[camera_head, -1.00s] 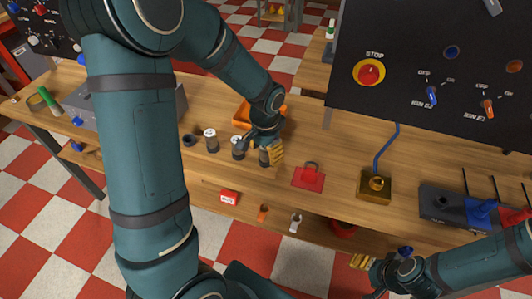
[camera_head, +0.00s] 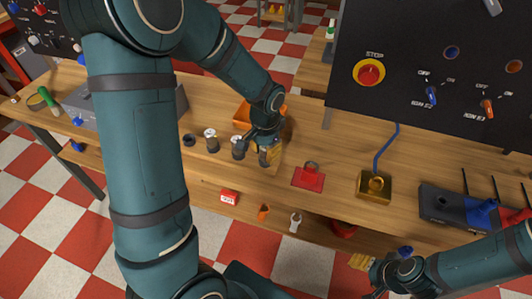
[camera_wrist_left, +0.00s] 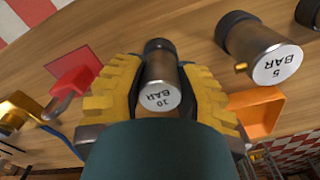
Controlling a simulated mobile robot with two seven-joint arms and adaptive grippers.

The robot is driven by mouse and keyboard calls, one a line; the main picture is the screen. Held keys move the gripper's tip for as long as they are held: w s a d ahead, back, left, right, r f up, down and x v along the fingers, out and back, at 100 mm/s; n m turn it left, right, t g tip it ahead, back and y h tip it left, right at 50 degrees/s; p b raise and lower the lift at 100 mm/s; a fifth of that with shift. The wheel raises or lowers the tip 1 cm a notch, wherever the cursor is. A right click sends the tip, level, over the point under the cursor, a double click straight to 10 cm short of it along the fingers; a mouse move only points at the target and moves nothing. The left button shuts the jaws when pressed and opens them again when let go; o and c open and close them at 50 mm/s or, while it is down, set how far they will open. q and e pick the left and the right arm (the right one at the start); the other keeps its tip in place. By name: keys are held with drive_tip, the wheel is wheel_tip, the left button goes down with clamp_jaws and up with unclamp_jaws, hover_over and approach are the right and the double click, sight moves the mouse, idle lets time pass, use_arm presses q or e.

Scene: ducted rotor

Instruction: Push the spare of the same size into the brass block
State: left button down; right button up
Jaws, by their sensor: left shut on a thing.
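My left gripper (camera_head: 269,153) is shut on a dark-capped metal cartridge; the left wrist view shows this cartridge (camera_wrist_left: 160,85), its pale end face marked 10 BAR, between the yellow fingers (camera_wrist_left: 158,92). It stands at or just over the wooden ledge; I cannot tell whether it touches. Two similar cartridges (camera_head: 211,140) (camera_head: 238,149) stand to its left; one in the left wrist view (camera_wrist_left: 262,50) reads 5 BAR. The brass block (camera_head: 374,187), with a round opening on top, sits on the bench to the right. My right gripper (camera_head: 361,262) is low at the front, its jaw opening unclear.
An orange tray (camera_head: 243,112) is behind the gripper. A dark ring-like piece (camera_head: 189,140) stands at the left. A blue hose (camera_head: 384,150) runs to the block; a black panel stands behind.

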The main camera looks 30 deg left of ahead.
use_arm(q)
drive_tip(key=shift+r+p, duration=0.55)
drive_tip(key=shift+r, duration=0.15)
idle(0.4)
drive_tip(key=shift+r+p, duration=1.45)
drive_tip(key=shift+r, duration=0.3)
drive_tip(key=shift+f, duration=0.1)
